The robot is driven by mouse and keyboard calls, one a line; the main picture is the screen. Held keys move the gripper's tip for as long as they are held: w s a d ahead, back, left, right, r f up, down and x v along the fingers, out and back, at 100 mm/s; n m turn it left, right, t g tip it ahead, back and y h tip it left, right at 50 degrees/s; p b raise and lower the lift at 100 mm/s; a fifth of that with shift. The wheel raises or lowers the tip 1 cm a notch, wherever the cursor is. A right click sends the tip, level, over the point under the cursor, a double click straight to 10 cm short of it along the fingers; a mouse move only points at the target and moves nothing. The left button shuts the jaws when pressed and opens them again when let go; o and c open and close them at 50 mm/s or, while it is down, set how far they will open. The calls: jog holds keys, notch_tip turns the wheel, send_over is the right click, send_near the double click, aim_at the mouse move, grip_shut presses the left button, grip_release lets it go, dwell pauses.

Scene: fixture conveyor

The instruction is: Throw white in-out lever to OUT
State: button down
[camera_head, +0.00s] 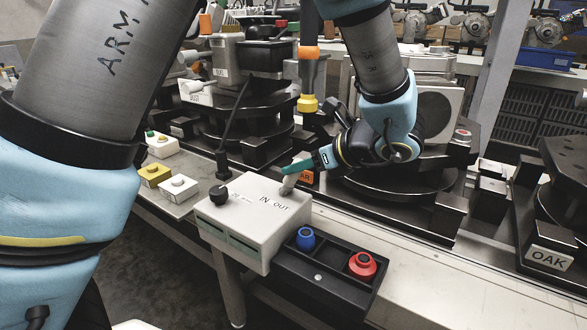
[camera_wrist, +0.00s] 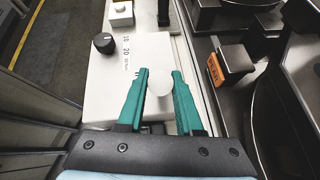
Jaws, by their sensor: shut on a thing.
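The white control box (camera_head: 250,232) carries the printed words IN and OUT on its top and a black knob (camera_head: 218,195) at its left. The white in-out lever (camera_head: 288,186) stands at the box's back edge, just above the OUT lettering in the head view. In the wrist view the lever's round white end (camera_wrist: 159,86) sits between the teal fingers of my gripper (camera_wrist: 161,76). My gripper (camera_head: 291,168) is shut on the lever. The fingers hide part of the lever's top in the head view, and part of the lettering in the wrist view.
A black panel with a blue button (camera_head: 306,238) and a red button (camera_head: 362,265) adjoins the box's right side. Yellow and white button boxes (camera_head: 168,182) stand to the left. Black fixtures on the conveyor, one labelled OAK (camera_head: 550,259), stand behind and right.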

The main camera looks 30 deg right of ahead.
jog(key=shift+s+d+f, duration=0.1)
jog(key=shift+s+f, duration=0.05)
jog(key=shift+s, duration=0.1)
dwell(0.4)
jog(key=c, duration=0.6)
grip_release()
jog(key=v, duration=1)
jog(key=shift+s+d+b, duration=0.25)
jog(key=shift+s+b, duration=0.1)
jog(key=shift+s, duration=0.05)
